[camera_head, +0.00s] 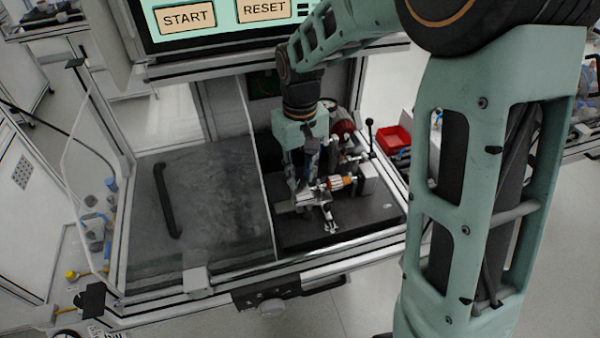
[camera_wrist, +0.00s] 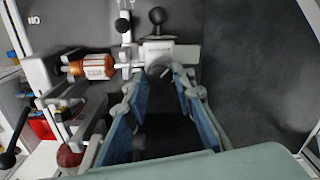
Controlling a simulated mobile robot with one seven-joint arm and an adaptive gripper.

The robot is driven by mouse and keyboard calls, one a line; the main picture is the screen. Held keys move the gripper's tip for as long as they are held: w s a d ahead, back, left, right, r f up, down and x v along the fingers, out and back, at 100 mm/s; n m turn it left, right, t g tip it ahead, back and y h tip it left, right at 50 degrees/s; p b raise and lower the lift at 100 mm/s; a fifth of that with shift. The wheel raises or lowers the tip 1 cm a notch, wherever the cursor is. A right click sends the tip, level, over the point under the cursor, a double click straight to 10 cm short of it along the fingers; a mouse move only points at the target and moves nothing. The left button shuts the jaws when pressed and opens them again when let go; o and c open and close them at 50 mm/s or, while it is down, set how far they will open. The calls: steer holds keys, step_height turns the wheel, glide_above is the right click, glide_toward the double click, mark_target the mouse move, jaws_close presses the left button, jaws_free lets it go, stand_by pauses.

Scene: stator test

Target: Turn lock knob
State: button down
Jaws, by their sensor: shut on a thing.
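The test fixture stands on a dark plate (camera_head: 300,238) and has a copper-and-white stator (camera_head: 340,183) lying in it. The stator also shows in the wrist view (camera_wrist: 97,67), left of my fingers. My gripper (camera_wrist: 159,73) points down at the fixture, with its two blue-padded fingers closed in on a small dark knob (camera_wrist: 158,70) at the near side of a light metal block (camera_wrist: 157,51). In the head view my gripper (camera_head: 302,180) is beside the stator's left end; the knob is hidden there.
A black ball knob (camera_wrist: 157,16) stands beyond the block. A lever with a black ball (camera_head: 369,124) rises behind the fixture, near a red bin (camera_head: 392,140). A black bar handle (camera_head: 167,201) crosses the clear panel at left. A START/RESET screen (camera_head: 225,18) hangs above.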

mark_target(301, 177)
steer(key=c, duration=1.6)
jaws_free()
step_height(301, 177, up, 12)
steer(key=shift+r, duration=0.1)
steer(key=shift+w+d, duration=0.1)
